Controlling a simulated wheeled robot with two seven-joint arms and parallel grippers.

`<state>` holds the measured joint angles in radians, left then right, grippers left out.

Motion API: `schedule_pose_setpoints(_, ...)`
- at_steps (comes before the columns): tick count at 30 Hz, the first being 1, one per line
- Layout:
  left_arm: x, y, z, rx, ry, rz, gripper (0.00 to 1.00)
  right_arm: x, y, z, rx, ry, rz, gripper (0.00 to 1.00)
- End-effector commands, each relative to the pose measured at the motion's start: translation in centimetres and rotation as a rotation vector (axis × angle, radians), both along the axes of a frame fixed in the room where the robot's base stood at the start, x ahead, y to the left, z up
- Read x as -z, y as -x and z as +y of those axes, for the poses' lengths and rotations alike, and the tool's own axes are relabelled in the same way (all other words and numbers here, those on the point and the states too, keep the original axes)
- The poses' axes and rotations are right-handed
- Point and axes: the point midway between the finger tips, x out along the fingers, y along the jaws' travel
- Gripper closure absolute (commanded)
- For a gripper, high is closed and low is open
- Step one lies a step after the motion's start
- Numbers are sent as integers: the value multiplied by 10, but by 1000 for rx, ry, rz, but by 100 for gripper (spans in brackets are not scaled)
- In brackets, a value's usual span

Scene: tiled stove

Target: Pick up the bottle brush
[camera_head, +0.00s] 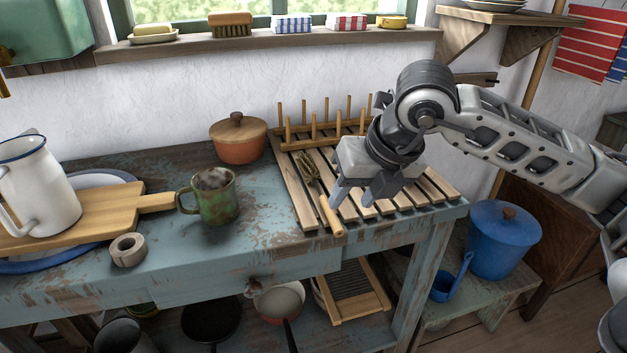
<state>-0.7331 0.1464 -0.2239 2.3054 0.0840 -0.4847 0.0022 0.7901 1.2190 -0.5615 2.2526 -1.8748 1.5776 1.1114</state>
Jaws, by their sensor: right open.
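The bottle brush (331,216) lies on the slatted wooden rack (296,196) on the worn blue table. Its pale wooden handle points toward the table's front edge and its dark bristle head lies farther back. My right gripper (354,202) is above the rack, just right of the brush, with its fingers pointing down. It is open, with nothing seen between the fingers. I cannot tell how high the fingertips are above the slats. My left gripper is out of view.
A green mug (211,200) and an orange lidded pot (239,146) stand left of the rack. Wooden pegs (313,127) rise at the rack's back. A blue lidded pot (503,241) stands lower right.

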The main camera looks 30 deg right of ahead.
Motion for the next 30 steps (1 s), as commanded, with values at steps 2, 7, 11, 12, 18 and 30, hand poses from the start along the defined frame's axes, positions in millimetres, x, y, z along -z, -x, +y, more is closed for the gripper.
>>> schedule_pose_setpoints(2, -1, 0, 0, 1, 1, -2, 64, 5, -2, 2, -2, -2, 0, 59)
schedule_pose_setpoints(7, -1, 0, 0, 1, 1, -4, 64, 29, -9, 12, -3, -2, 4, 59)
schedule_pose_setpoints(11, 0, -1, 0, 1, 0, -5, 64, 43, -16, 13, -2, -3, 3, 59)
schedule_pose_setpoints(12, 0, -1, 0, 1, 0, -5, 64, 46, -17, 14, -1, -2, 1, 59)
schedule_pose_setpoints(18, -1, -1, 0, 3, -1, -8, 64, 48, -19, 14, -2, -2, 0, 59)
schedule_pose_setpoints(30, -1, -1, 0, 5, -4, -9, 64, 47, -19, 14, -2, -1, -1, 100)
